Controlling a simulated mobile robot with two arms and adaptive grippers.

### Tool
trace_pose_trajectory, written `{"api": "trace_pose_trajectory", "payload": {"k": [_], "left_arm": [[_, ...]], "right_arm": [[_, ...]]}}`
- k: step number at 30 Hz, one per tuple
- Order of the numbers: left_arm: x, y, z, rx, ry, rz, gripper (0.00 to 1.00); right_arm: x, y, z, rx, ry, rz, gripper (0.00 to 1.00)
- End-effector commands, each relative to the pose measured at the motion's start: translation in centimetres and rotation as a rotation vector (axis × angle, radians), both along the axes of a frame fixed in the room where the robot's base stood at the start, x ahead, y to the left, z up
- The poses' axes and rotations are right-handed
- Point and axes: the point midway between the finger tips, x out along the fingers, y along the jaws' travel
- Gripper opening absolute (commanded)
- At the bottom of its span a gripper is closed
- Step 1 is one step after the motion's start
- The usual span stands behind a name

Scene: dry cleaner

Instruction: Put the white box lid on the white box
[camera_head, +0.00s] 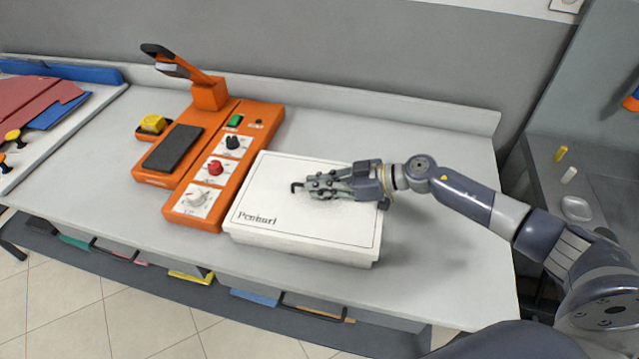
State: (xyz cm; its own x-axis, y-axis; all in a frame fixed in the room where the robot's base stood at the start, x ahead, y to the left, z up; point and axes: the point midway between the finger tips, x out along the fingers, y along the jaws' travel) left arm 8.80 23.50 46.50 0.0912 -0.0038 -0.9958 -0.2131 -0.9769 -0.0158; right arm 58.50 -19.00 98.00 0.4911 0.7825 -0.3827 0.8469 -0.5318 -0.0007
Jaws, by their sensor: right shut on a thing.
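The white box lid (290,225), with dark lettering along its front edge, lies flat over the white box (300,252). Only a narrow front side of the box shows below the lid's rim. The lid looks level and roughly lined up with the box; I cannot tell whether a small gap is left between them. My right gripper (308,187) is over the middle of the lid, its fingers shut at a small dark bent piece like a handle. The fingers hide most of that piece. My left gripper is not in view.
An orange machine (207,170) with knobs and a raised lever (165,60) stands close to the box's left. The grey table (440,245) is clear at the right. A side counter (560,185) holds small items. Red and blue cloths (40,105) lie at the far left.

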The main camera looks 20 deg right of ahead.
Motion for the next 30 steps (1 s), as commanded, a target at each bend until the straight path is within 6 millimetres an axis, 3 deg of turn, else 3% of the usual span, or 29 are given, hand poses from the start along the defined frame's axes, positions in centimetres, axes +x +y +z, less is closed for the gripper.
{"api": "trace_pose_trajectory", "payload": {"k": [30], "left_arm": [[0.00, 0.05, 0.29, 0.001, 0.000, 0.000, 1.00]], "right_arm": [[0.00, 0.08, -0.97, 0.001, 0.002, 0.000, 0.00]]}}
